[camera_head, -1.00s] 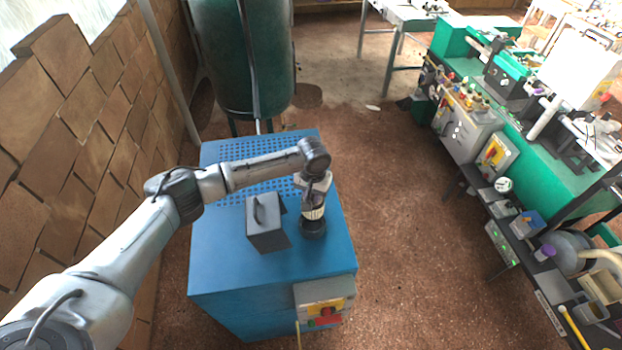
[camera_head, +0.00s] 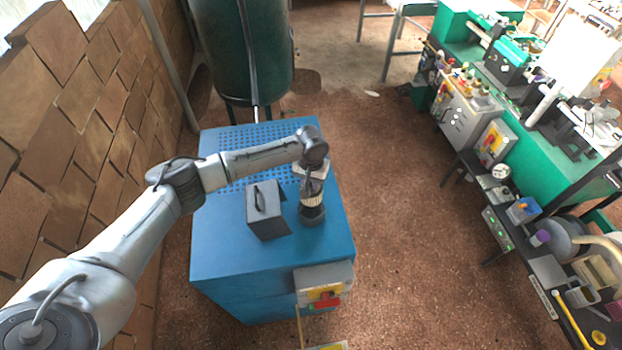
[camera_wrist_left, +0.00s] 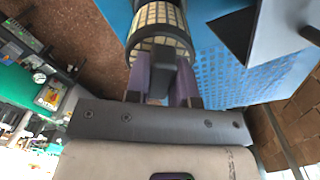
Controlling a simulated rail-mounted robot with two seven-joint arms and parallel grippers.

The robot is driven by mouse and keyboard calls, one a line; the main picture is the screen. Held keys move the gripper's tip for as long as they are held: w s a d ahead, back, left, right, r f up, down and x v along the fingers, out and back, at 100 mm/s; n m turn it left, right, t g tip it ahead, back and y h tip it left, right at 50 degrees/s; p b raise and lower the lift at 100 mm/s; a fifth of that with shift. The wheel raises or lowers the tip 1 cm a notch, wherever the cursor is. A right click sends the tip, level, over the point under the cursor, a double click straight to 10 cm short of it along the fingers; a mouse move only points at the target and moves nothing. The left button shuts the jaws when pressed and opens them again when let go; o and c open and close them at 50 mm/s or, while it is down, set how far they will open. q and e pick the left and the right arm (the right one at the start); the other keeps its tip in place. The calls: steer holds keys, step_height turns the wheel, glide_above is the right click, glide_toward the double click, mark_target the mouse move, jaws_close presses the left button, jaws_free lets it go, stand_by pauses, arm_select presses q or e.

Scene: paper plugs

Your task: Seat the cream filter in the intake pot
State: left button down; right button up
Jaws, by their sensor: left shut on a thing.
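The cream filter (camera_head: 312,200) is a ribbed cylinder, standing upright at the black intake pot (camera_head: 312,216) on top of the blue cabinet. Its lower end meets the pot's top; I cannot tell how deep it sits. My left gripper (camera_head: 313,184) is above the filter and shut on it. In the left wrist view the filter (camera_wrist_left: 158,22) shows a cream grid with dark bands, and the gripper's fingers (camera_wrist_left: 160,84) close on a dark grey grip at its end. The pot is not clear there. My right gripper is not in view.
A dark grey box with a handle (camera_head: 266,212) stands close left of the pot on the blue cabinet (camera_head: 225,255). A control box (camera_head: 325,285) is on the cabinet's front. A green tank (camera_head: 240,50) stands behind, a brick wall (camera_head: 60,150) at left.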

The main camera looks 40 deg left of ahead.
mark_target(311, 199)
arm_select(q)
steer(key=shift+f+b, duration=0.9)
steer(key=shift+f, duration=1.75)
steer(key=shift+p, duration=0.45)
steer(key=shift+p, duration=0.45)
steer(key=shift+f+b, duration=0.4)
steer(key=shift+f, duration=0.3)
steer(key=shift+f+b, duration=0.4)
steer(key=shift+f, duration=0.4)
steer(key=shift+f+b, duration=0.45)
steer(key=shift+f, duration=0.3)
